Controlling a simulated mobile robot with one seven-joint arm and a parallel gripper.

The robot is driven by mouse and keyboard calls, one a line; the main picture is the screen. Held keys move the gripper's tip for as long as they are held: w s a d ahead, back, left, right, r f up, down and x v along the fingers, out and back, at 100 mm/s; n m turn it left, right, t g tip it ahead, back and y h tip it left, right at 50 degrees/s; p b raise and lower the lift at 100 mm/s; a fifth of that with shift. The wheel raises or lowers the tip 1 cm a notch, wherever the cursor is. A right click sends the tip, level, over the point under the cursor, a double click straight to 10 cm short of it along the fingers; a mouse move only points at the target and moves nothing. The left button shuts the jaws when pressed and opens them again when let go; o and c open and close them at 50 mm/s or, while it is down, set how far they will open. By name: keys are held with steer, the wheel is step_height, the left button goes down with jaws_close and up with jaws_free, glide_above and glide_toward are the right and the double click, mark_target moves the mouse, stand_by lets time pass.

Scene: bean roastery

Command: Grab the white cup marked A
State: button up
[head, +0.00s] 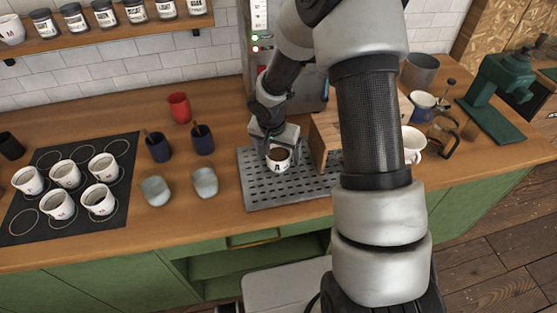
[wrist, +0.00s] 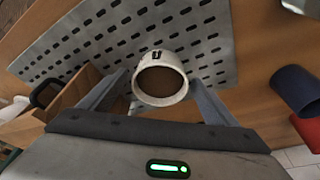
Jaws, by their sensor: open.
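The white cup marked A (head: 279,160) stands upright on the perforated metal drip tray (head: 262,194). It holds something brown. In the wrist view the cup (wrist: 160,98) sits between the two fingers of my gripper (wrist: 158,100), its dark mark on the side away from the palm. My gripper (head: 278,150) is open around the cup in the head view, with a finger at each side. Small gaps seem to show between the fingers and the cup; whether either finger touches it I cannot tell.
Dark blue cups (head: 203,140) and pale cups (head: 205,182) stand to the left. Several white cups (head: 65,174) sit on a black mat (head: 118,150). A coffee machine (head: 260,75) rises behind.

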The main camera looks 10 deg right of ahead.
steer(key=shift+c, duration=0.2)
steer(key=shift+r, duration=0.15)
steer(key=c, duration=1.5)
